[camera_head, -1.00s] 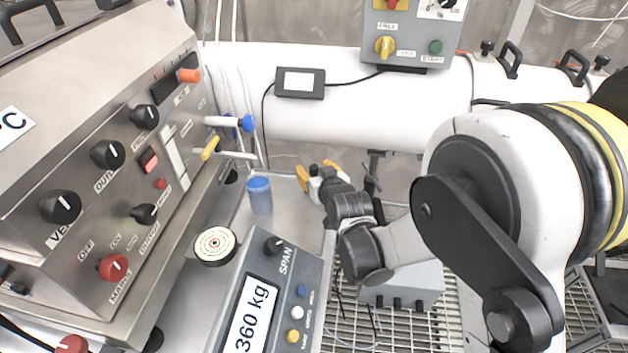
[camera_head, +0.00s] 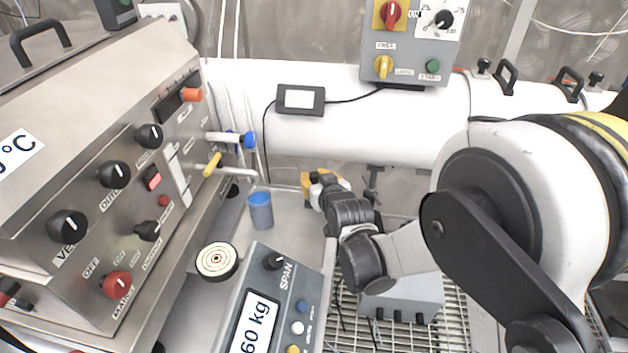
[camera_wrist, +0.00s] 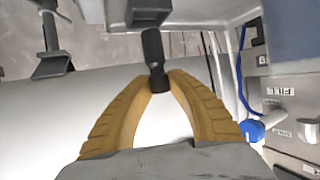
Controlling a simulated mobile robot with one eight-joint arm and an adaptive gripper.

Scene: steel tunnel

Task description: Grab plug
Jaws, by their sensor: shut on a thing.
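The plug (camera_wrist: 153,62) is a dark, slim cylinder in the wrist view, between the tips of my gripper's yellow fingers. My gripper (camera_wrist: 160,84) is shut on it. The plug's upper end reaches a grey ribbed part (camera_wrist: 150,12) at the top edge; I cannot tell whether they are joined. In the head view my gripper (camera_head: 314,186) is beyond the blue cup, in front of the white pipe. The plug is not clear there.
A blue cup (camera_head: 260,210) stands on the steel bench left of my gripper. A control cabinet (camera_head: 110,190) with knobs fills the left. A scale (camera_head: 262,300) is in front. A white pipe (camera_head: 350,125) runs behind, with a switch box (camera_head: 412,45) above it.

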